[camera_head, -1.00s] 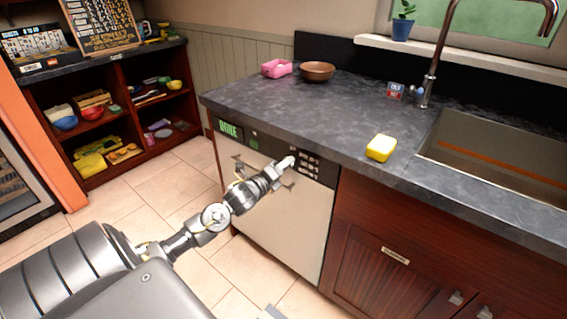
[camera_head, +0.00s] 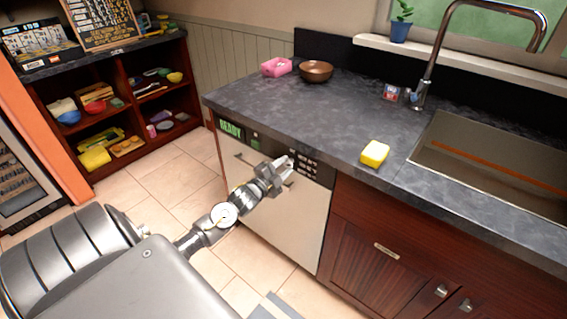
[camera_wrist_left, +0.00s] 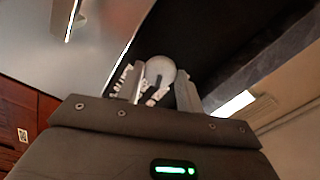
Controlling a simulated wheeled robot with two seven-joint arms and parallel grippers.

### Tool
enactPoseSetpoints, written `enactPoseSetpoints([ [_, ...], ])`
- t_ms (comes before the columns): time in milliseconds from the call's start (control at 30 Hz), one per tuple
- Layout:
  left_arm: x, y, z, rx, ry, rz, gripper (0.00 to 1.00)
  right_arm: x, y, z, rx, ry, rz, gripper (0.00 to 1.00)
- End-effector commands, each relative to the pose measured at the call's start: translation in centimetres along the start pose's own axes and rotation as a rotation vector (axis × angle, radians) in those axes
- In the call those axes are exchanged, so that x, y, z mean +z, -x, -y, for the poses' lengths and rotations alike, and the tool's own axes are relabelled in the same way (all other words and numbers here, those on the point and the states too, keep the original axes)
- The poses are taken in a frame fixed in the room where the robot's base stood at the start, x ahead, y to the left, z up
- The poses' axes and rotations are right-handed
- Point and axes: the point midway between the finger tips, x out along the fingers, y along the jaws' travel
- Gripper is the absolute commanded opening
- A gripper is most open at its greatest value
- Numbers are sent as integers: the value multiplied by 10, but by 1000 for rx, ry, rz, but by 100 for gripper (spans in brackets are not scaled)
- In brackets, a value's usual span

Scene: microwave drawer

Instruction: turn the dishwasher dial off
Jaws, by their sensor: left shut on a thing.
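The dishwasher (camera_head: 292,228) has a pale front under the counter and a dark control strip along its top. A green display (camera_head: 231,130) at the strip's left appears to read READY. My left gripper (camera_head: 287,165) is at the control strip, just left of the small buttons (camera_head: 308,166). In the left wrist view a round pale dial (camera_wrist_left: 160,70) sits between the two fingers of my left gripper (camera_wrist_left: 160,92), which is shut on it. In the head view the gripper hides the dial. My right gripper is not in view.
The dark counter (camera_head: 290,115) overhangs the strip. A yellow sponge (camera_head: 375,153) lies near its front edge, left of the sink (camera_head: 480,185). A brown bowl (camera_head: 316,71) and a pink container (camera_head: 276,66) stand at the back. Tiled floor (camera_head: 165,185) is clear left of the dishwasher.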

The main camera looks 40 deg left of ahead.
Motion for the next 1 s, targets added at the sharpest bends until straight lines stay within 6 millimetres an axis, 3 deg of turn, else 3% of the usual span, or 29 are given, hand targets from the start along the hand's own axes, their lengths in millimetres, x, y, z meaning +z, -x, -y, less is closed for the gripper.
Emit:
enactPoseSetpoints([
  [767, 0, 0, 2, 0, 736, 3, 13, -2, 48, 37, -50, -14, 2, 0],
  [1000, 0, 0, 1, 0, 937, 3, 13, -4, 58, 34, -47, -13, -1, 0],
])
